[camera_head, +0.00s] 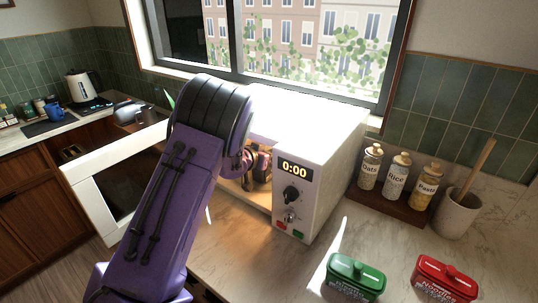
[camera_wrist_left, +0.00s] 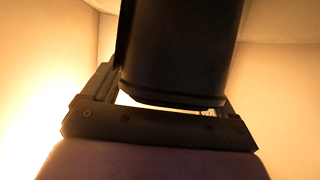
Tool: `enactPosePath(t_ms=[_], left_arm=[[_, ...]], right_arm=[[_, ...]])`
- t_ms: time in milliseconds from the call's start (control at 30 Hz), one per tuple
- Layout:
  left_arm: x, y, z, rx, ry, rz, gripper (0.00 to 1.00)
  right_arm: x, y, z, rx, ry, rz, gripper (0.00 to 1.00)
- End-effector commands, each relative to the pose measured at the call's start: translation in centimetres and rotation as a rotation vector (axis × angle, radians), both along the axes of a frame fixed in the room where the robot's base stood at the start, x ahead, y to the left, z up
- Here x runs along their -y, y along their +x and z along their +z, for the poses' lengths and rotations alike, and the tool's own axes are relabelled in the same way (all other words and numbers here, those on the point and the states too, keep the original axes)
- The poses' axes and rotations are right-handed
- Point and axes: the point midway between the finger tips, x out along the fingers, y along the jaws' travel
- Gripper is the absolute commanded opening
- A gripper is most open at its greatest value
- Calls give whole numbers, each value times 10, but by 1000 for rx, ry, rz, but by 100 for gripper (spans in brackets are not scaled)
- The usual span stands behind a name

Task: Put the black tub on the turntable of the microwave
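The white microwave (camera_head: 322,165) stands on the counter with its door (camera_head: 110,190) swung open to the left. My purple left arm reaches into its lit cavity, and the forearm covers much of the opening. In the head view my left gripper (camera_head: 258,168) is partly visible inside. In the left wrist view the black tub (camera_wrist_left: 180,55) fills the space between the fingers of my left gripper (camera_wrist_left: 178,75), which looks shut on it. The turntable cannot be made out, so whether the tub touches it cannot be told. My right gripper is not in view.
A green tin (camera_head: 354,278) and a red tin (camera_head: 445,279) stand on the counter at front right. Several jars (camera_head: 397,178) on a wooden tray and a utensil crock (camera_head: 457,212) stand right of the microwave. The counter in front of the microwave is clear.

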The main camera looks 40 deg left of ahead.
Motion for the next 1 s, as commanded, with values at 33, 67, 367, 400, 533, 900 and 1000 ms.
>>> enactPosePath(t_ms=[33,67,367,400,533,900,1000], left_arm=[[0,0,0,0,0,0,86],[0,0,0,0,0,0,86],[1,-13,9,1,0,2,86],[2,-21,12,1,0,2,86],[6,-53,25,3,-1,3,86],[13,-110,49,1,0,0,86],[13,-111,49,0,0,-1,86]], right_arm=[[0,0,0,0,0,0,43],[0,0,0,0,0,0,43],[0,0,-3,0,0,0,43],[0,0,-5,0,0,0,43],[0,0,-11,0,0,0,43],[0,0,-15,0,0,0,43],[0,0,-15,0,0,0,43]])
